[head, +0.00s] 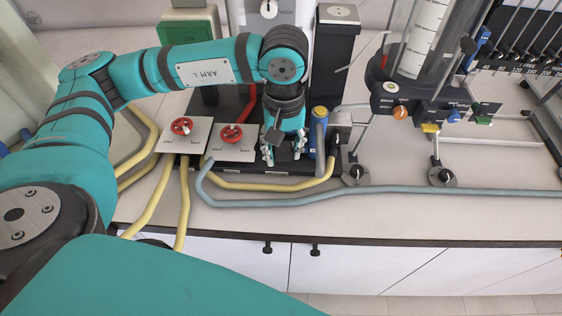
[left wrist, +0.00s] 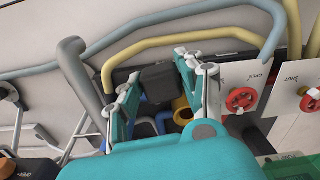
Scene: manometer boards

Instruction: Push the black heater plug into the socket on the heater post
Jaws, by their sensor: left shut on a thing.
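My left gripper (head: 284,154) points down over the bench, just left of a blue cylinder with a yellow cap. In the left wrist view its fingers (left wrist: 158,88) are shut on a dark block, the black heater plug (left wrist: 160,82). In the head view the gripper and wrist mostly hide the plug. A tall black post (head: 334,60) with a pale top plate stands behind and right of the gripper; I cannot tell for sure whether it is the heater post. No socket shows clearly in either view. My right gripper is not in view.
Two red valve wheels (head: 181,127) (head: 232,134) on pale plates are left of the gripper. The blue cylinder (head: 320,140) is close on its right. Yellow hoses (head: 270,184) and a blue-grey hose (head: 430,190) run in front. A clear column (head: 422,40) stands at right.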

